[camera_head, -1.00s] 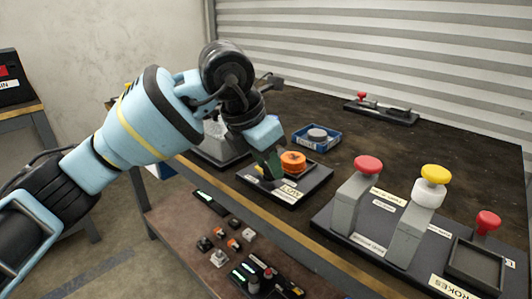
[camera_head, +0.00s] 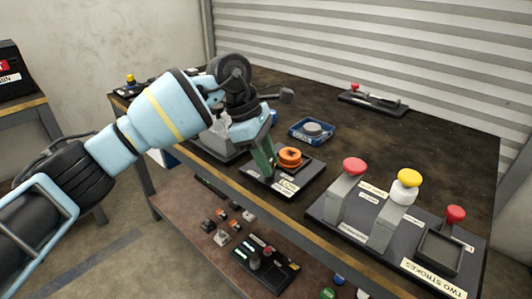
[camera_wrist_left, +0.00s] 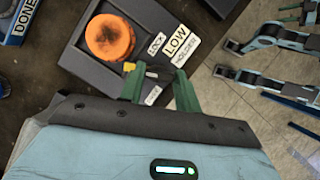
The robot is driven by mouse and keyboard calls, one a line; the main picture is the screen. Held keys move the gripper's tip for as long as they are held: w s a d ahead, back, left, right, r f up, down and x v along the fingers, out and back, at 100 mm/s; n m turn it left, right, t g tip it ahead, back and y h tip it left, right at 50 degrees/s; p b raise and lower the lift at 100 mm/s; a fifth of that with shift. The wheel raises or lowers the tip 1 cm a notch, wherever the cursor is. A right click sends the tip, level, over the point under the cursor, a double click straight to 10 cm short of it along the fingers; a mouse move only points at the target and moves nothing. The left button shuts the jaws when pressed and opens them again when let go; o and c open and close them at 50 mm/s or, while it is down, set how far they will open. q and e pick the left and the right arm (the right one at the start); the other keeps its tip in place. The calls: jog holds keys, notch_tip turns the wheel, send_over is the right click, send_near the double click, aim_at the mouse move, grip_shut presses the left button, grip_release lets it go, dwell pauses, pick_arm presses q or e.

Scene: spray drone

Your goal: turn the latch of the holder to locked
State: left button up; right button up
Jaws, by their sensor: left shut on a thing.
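The holder (camera_head: 312,180) is a dark plate near the bench's front edge, bearing an orange round piece (camera_head: 290,158). In the left wrist view the holder (camera_wrist_left: 85,68) carries labels reading LOCK and LOW HOLDER, and the orange piece (camera_wrist_left: 109,37) sits in it. The latch (camera_wrist_left: 129,67) is a small dark lever with a yellow tip, beside the LOCK label. My left gripper (camera_head: 268,174) reaches down at the holder's left side. In the left wrist view its green fingers (camera_wrist_left: 156,76) are shut on the latch, which they partly hide. My right gripper is not in view.
To the right stands a board with red and yellow-topped posts (camera_head: 385,225). A blue tray (camera_head: 314,132) lies behind the holder, and a black rail with a red knob (camera_head: 372,102) lies farther back. A lower shelf (camera_head: 190,215) holds small parts. The bench's back middle is clear.

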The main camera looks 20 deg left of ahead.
pick_arm(q)
jog(key=shift+w+m+g, duration=0.1)
jog(key=shift+m+g, duration=0.4)
jog(key=shift+m, duration=0.7)
jog(key=shift+m+g, duration=0.4)
jog(key=shift+m, duration=0.7)
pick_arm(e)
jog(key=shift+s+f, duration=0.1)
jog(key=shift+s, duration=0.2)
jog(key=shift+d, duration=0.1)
pick_arm(q)
jog(key=o, duration=1)
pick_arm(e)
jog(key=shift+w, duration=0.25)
